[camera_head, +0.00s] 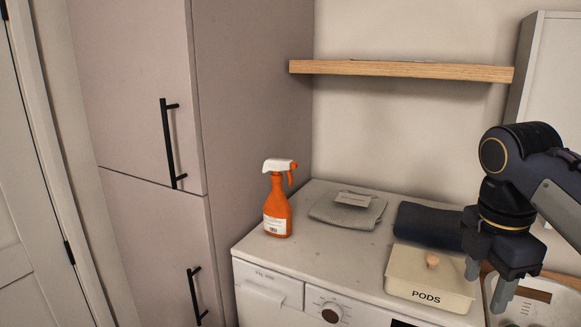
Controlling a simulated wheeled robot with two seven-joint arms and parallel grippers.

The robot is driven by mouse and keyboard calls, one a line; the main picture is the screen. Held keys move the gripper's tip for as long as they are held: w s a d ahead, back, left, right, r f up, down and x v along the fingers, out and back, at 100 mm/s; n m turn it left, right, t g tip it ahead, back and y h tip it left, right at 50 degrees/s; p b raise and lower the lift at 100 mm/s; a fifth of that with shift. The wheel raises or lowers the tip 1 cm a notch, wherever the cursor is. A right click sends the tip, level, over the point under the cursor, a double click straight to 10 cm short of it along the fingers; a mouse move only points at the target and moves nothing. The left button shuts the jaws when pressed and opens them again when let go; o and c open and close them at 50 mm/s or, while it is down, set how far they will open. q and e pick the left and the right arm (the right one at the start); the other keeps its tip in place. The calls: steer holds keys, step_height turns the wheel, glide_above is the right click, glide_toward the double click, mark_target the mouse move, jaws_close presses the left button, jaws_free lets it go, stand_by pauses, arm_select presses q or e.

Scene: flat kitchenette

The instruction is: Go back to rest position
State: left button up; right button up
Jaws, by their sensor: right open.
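My right gripper (487,284) hangs at the right, its fingers pointing down and apart, with nothing between them that I can see. It is in front of the right end of a cream box (425,285) marked PODS, which has a small wooden knob on its lid. I cannot tell whether the gripper touches the box. My right arm comes in from the right edge. My left gripper is not in view.
An orange spray bottle (277,208) stands upright at the left of the white counter (340,252). A grey cloth (347,209) and a dark folded towel (430,224) lie behind the box. A wooden shelf (400,70) juts from the wall above. A tall cabinet (255,110) stands left.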

steer(key=s+a+f+m+t+y, duration=0.1)
steer(key=s+a+f+m, duration=0.2)
steer(key=f+m, duration=0.3)
steer(key=s+a+f+m+t+y, duration=0.2)
steer(key=s+a+f+m, duration=0.1)
steer(key=s+f+m, duration=0.2)
steer(key=s+a+f+m+t+y, duration=0.1)
steer(key=s+a+f+m+t, duration=0.1)
steer(key=f+m, duration=0.7)
steer(key=shift+s+a+f+y+b, duration=0.35)
steer(key=shift+s+a, duration=0.5)
steer(key=shift+s, duration=0.4)
